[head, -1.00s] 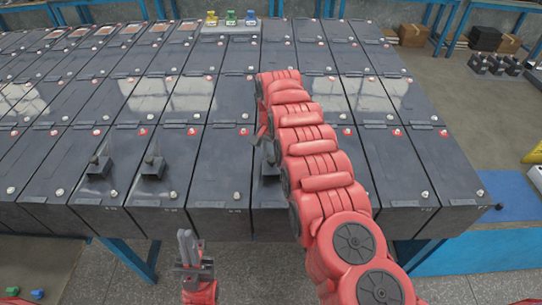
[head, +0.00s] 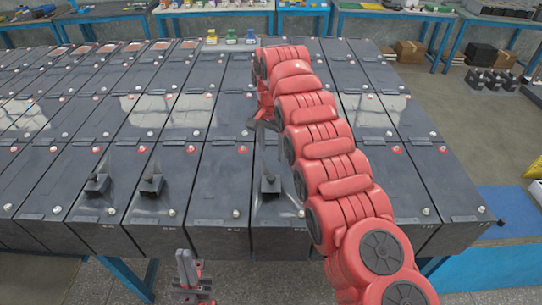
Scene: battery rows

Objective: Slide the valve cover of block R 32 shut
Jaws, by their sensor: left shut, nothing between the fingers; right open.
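Dark battery blocks stand in rows on a blue-legged bench. Their front labels are too small to read, so I cannot tell which block is R 32. Three front-row blocks carry a raised black piece: one at the left (head: 97,184), one beside it (head: 151,185) and one near my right arm (head: 270,184). I cannot tell which part is a valve cover. My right gripper (head: 262,122) is open above the blocks, partly hidden by my red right arm. My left gripper (head: 187,262) is shut and empty, in front of the bench's front edge.
Small yellow, green and blue bottles (head: 231,38) stand on a tray at the back of the blocks. Blue-legged tables (head: 245,8) line the far side. Cardboard boxes (head: 409,50) and dumbbells (head: 490,80) are on the floor at the right, where open floor shows.

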